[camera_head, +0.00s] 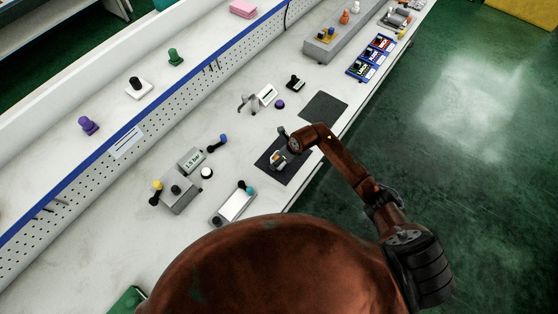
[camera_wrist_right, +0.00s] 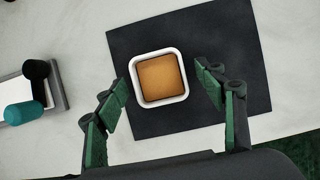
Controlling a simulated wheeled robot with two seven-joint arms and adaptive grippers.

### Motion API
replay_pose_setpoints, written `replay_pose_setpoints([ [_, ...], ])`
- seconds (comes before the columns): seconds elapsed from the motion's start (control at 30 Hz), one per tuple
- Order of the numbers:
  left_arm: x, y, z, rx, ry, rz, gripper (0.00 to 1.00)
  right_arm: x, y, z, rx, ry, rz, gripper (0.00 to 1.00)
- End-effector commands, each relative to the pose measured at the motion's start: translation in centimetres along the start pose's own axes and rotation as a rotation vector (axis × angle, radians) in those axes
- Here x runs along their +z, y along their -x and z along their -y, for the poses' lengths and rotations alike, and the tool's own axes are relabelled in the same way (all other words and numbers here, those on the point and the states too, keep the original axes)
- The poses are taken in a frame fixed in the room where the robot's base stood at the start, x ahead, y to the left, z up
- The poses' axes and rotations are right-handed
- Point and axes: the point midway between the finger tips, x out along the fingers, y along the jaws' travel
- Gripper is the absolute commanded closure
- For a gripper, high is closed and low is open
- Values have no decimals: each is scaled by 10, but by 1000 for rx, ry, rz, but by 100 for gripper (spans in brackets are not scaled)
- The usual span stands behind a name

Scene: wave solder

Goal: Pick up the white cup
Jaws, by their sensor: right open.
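The white cup (camera_wrist_right: 135,84) has a rounded square rim and a brown-orange inside or content. It stands on a black mat (camera_wrist_right: 200,30). In the right wrist view my right gripper (camera_wrist_right: 165,92) is open, with one green-padded finger on each side of the cup and gaps between. In the head view the right gripper (camera_head: 279,157) is over the dark mat (camera_head: 295,172) and partly hides the cup. My left gripper is not in view.
Left of the mat lies a white-topped grey device (camera_head: 234,205) with a teal knob (camera_wrist_right: 22,113). A grey box (camera_head: 181,194) with knobs stands farther left. A second dark mat (camera_head: 324,106) is empty. The bench's edge runs along the right, beside green floor.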

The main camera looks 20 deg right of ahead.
Motion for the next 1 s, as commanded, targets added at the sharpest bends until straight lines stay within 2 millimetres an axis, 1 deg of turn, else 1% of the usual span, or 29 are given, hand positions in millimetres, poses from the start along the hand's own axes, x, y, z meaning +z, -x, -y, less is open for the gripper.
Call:
replay_pose_setpoints([
  [0.03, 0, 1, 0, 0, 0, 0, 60, 1, -6, -1, 3, -2, 1, 36],
  [0.13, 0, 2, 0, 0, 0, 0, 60, 1, -15, 0, 1, -1, 1, 36],
  [0.23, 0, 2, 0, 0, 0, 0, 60, 1, -18, 0, 0, 1, 1, 36],
  [0.4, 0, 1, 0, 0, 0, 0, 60, 1, -18, 0, 0, 1, 1, 36],
  [1.0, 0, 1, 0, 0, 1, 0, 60, 1, -18, 0, 0, 0, 2, 78],
])
